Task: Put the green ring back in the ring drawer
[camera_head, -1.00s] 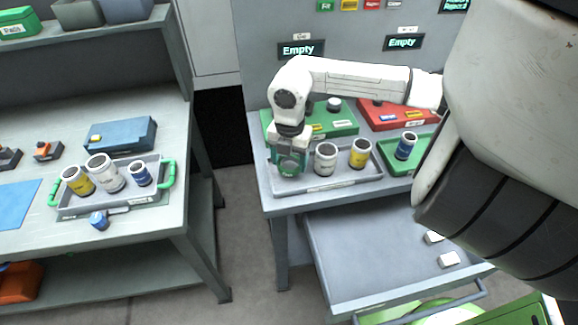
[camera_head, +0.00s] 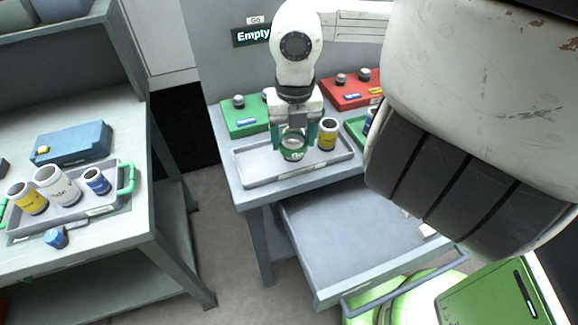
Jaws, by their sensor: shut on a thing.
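My gripper (camera_head: 293,130) points down over the grey tray on the right-hand bench. Its fingers are shut on a green ring (camera_head: 292,154), a round green-banded thing with white lettering. It is over the middle of the tray, in front of where a white jar stood; I cannot tell whether it touches the tray or jar. The white jar is largely hidden by the gripper and ring. A yellow-banded jar (camera_head: 328,134) stands just right of the ring. A grey drawer (camera_head: 345,235), likely the ring drawer, is pulled open below the benchtop, its floor mostly bare.
A small white block (camera_head: 428,230) lies at the drawer's right side. The tray (camera_head: 250,173) has raised rims. A green box (camera_head: 243,122) and a red box (camera_head: 345,90) stand behind it. The left bench (camera_head: 125,230) holds another tray of jars. My arm covers the right.

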